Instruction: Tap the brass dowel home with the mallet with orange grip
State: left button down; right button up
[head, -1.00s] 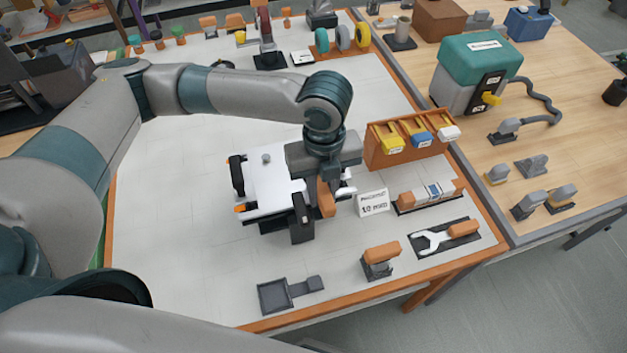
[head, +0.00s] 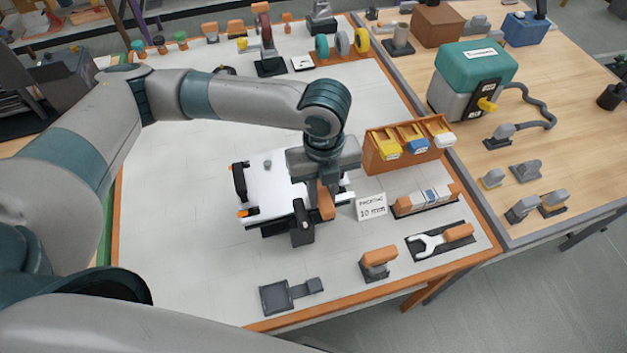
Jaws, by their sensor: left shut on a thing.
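My left gripper (head: 328,192) points down over the right side of a white plate fixture (head: 275,192) near the table's middle. It is shut on the mallet with orange grip (head: 326,205), whose orange part shows just below the wrist. My wrist hides much of the mallet, and I cannot clearly make out its head. A dark upright block (head: 302,224) stands at the fixture's front right corner, close beside the grip. A small grey knob (head: 267,164) stands on the plate. I cannot make out the brass dowel. My right gripper is not in view.
An orange-topped tool (head: 379,261) and a dark tray (head: 277,299) are in front. The table's left part is clear.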

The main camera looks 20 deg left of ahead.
pick_arm(q)
jog(key=shift+f, duration=0.15)
jog(key=shift+r+p, duration=0.6)
jog(key=shift+r, duration=2.95)
